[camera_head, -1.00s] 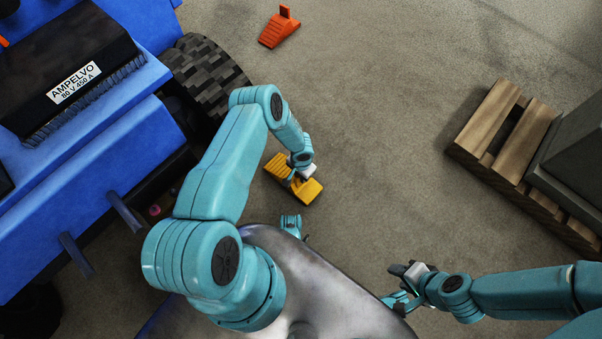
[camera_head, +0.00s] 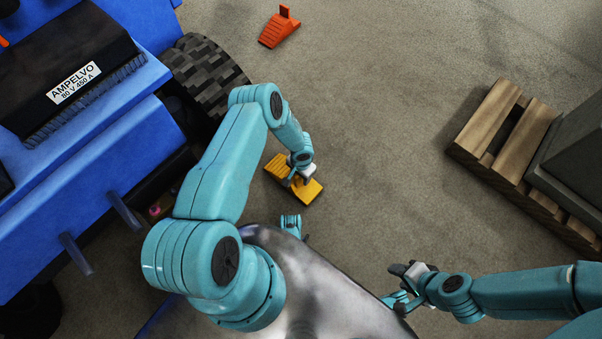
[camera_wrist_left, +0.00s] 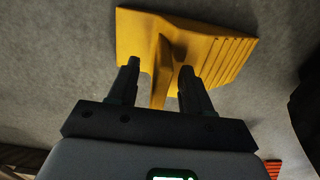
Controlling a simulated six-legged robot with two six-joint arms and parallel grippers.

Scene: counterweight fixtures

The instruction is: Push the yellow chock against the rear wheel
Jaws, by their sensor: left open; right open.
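The yellow chock (camera_head: 312,193) lies on the concrete floor, with a gap between it and the blue vehicle's treaded wheel (camera_head: 208,75) up and to its left. My left gripper (camera_head: 297,182) is open, down at the chock and partly covering it. In the left wrist view, its two fingers (camera_wrist_left: 158,82) stand on either side of the upright fin of the chock (camera_wrist_left: 215,50), with a gap visible to each finger. The ribbed slope shows at the right there. My right gripper (camera_head: 396,284) is open and empty, well to the right of the chock.
An orange chock (camera_head: 279,30) lies on the floor beyond the wheel. A wooden pallet (camera_head: 502,125) with a dark grey block (camera_head: 575,150) stands at the right. The blue vehicle (camera_head: 120,150) fills the left side. The floor between chock and pallet is clear.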

